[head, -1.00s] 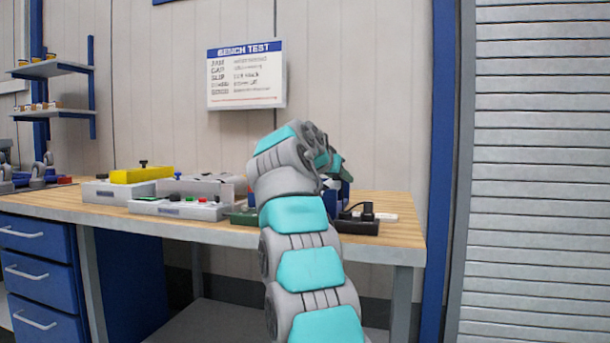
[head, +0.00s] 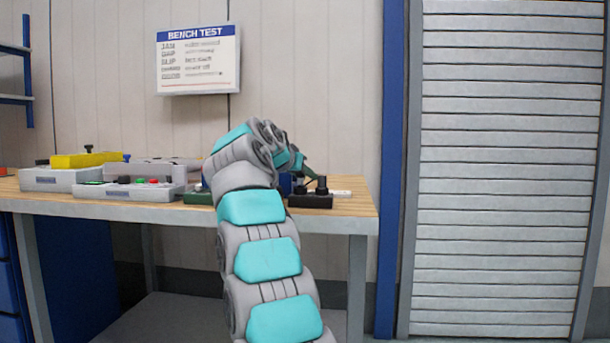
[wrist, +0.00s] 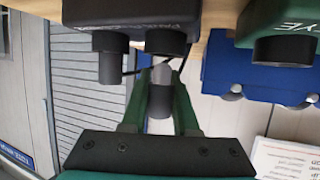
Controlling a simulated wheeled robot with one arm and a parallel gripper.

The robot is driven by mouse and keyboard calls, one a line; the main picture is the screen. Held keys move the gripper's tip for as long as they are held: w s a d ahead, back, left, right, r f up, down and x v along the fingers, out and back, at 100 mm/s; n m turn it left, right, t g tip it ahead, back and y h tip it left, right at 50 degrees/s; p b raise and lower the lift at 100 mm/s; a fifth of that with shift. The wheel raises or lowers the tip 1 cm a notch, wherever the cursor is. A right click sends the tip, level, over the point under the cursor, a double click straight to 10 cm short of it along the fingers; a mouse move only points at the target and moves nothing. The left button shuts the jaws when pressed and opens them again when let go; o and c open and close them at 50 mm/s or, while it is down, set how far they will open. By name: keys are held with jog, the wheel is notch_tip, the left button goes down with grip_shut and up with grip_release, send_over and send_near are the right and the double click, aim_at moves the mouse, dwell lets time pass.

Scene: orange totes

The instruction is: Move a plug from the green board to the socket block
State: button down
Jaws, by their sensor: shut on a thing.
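The black socket block (head: 310,202) sits near the right end of the bench, with black plugs standing on it. In the wrist view the block (wrist: 135,12) is at the top, with one plug (wrist: 110,62) at left and another plug (wrist: 165,42) right of it. My gripper (wrist: 160,76) is shut on a dark cylindrical plug (wrist: 160,100), close to the block; whether they touch I cannot tell. The green board (wrist: 275,15) is at upper right with a black plug (wrist: 282,50) on it. In the head view the board (head: 197,198) is partly hidden by my arm.
A blue block (wrist: 260,80) stands next to the green board. Grey boxes (head: 130,192) and a yellow item (head: 90,159) fill the bench's left part. The bench edge (head: 345,226) is close in front.

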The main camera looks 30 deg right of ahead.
jog(key=shift+f+b, duration=1.1)
dwell(0.8)
jog(key=c, duration=0.6)
grip_release()
jog(key=shift+r, duration=0.1)
